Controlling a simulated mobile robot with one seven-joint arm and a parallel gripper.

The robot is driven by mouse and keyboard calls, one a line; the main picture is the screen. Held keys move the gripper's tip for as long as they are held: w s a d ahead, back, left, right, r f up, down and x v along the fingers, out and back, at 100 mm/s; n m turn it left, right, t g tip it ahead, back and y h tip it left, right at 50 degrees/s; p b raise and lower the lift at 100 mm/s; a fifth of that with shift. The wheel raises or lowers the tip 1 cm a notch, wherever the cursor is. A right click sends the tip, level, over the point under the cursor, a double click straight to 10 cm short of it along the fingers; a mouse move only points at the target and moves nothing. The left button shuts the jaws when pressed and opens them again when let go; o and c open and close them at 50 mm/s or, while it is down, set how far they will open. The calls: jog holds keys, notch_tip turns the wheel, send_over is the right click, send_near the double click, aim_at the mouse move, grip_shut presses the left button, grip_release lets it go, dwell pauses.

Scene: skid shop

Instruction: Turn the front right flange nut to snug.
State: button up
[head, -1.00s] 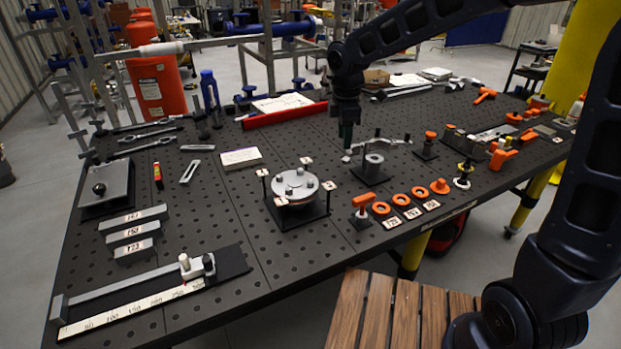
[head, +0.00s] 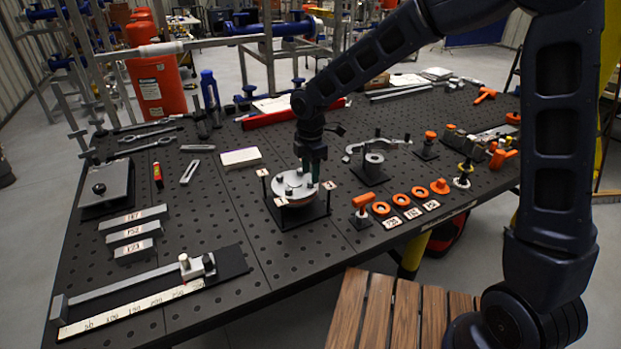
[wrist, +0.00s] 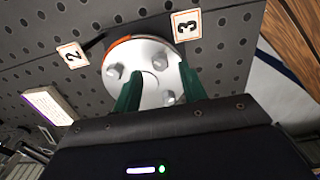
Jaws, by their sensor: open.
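The flange (head: 288,188) is a round pale metal disc with several nuts, on a dark square base with numbered tags at its corners. In the wrist view the disc (wrist: 150,62) shows nuts, one of them (wrist: 168,97) low between my fingers. My gripper (head: 312,178) points down over the right side of the disc and hides the nuts there. In the wrist view its green fingers (wrist: 160,82) are open and apart, with the disc between and beyond them. I cannot tell whether they touch a nut. The tag 3 (wrist: 187,25) and tag 2 (wrist: 71,55) lie beyond the disc.
A clamp piece (head: 374,157) stands right of the flange. Orange rings (head: 400,200) and an orange-handled piece (head: 366,202) lie front right. A white-topped block (head: 240,157) lies behind left. The perforated table (head: 225,215) is bare in front left of the flange.

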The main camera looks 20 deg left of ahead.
aim_at(311, 184)
jog(key=shift+f, duration=1.45)
grip_shut()
